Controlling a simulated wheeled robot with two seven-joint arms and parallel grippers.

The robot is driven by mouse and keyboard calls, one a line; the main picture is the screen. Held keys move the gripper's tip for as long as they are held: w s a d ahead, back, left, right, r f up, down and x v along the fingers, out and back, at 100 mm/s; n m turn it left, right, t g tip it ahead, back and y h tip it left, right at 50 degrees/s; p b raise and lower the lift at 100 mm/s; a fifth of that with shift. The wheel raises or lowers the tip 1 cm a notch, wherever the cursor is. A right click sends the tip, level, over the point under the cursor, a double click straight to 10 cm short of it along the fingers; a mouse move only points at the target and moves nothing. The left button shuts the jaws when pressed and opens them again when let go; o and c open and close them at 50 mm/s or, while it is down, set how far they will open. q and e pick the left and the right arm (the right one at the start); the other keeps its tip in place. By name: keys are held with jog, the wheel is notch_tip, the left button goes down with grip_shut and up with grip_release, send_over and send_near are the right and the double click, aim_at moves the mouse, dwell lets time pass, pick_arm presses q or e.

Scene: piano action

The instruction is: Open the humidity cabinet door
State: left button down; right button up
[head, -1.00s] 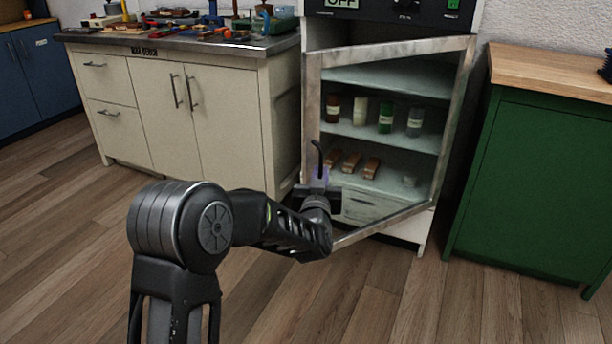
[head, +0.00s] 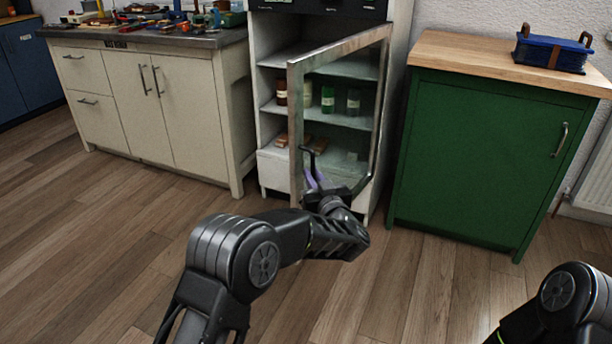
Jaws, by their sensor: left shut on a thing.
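The humidity cabinet (head: 267,97) stands at the back centre, with jars and small wooden blocks on its shelves. Its glass door (head: 297,98) in a worn metal frame stands well open, hinged on the right, its free edge swung out toward me. My left gripper (head: 314,176) is at the free edge of the door, shut on the dark curved door handle (head: 312,163). The jaws are partly hidden by my wrist. My right arm shows at the bottom right, but its gripper is out of the picture.
A cream cabinet (head: 185,110) with a tool-covered worktop stands left of the humidity cabinet. A green cabinet (head: 470,150) with a wooden top stands close on the right, a blue case (head: 550,52) on it. The wooden floor in front is clear.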

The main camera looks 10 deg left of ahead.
pick_arm(q)
jog(key=shift+w+d+r, duration=0.1)
jog(key=shift+d+r, duration=0.15)
jog(key=c, duration=1.6)
grip_release()
jog(key=shift+w+d+f, duration=0.1)
jog(key=shift+c, duration=0.2)
jog(key=shift+o, duration=0.7)
jog(key=shift+f, duration=0.1)
jog(key=p+v, duration=0.1)
jog(key=v, duration=0.6)
jog(key=shift+s, duration=0.45)
